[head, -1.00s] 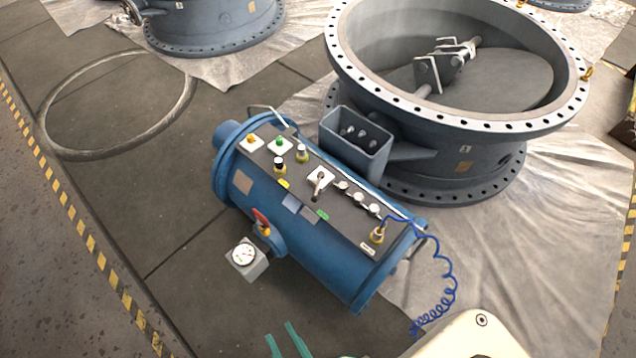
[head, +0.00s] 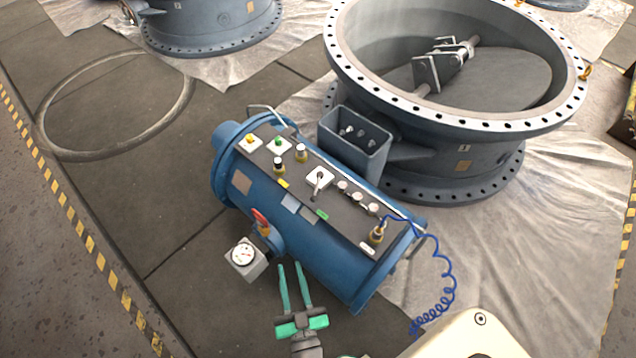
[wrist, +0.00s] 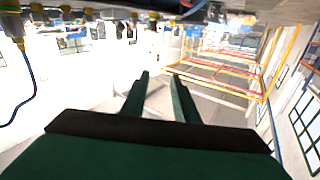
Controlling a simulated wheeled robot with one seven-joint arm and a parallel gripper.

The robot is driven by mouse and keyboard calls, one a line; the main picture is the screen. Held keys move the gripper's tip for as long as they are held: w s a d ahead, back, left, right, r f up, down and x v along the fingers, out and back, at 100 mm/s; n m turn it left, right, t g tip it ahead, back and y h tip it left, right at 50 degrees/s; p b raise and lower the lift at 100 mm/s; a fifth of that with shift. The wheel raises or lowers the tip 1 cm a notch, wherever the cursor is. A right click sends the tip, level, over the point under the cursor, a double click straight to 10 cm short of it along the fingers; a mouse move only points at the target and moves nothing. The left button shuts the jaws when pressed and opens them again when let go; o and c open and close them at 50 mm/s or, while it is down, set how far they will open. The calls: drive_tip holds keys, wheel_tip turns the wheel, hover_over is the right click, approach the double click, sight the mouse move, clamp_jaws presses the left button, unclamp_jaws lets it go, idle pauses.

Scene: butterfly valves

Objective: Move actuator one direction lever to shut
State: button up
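The blue cylindrical actuator (head: 330,245) lies in the middle of the head view with a dark control panel on top. The direction lever (head: 317,185) is a small grey handle on a white square plate mid-panel. My gripper (head: 291,266) is below the actuator in the head view, near its lower side. Its two green fingers point up the picture and stand apart with nothing between them. The fingers also show in the wrist view (wrist: 159,78), parted and empty. The lever cannot be made out in the wrist view.
A gauge (head: 243,254) and a red-handled valve (head: 261,221) stick out left of my gripper. A coiled blue cable (head: 447,285) hangs at the actuator's right end. A large butterfly valve (head: 440,150) stands behind. Open floor lies at the left.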

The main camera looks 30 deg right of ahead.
sight(318, 184)
drive_tip(key=w+d+f+m+g+h, duration=0.1)
drive_tip(key=w+d+f+m+h, duration=0.1)
drive_tip(key=w+d, duration=0.6)
drive_tip(key=w+d+f+m+g+h, duration=0.2)
drive_tip(key=w+d, duration=0.5)
drive_tip(key=d, duration=0.1)
drive_tip(key=w+d+f+m+g+h, duration=0.2)
drive_tip(key=w+d+h, duration=0.1)
drive_tip(key=w+d, duration=0.5)
drive_tip(key=shift+w+f+m, duration=0.3)
drive_tip(key=shift+w+f, duration=0.05)
drive_tip(key=shift+f, duration=0.05)
clamp_jaws()
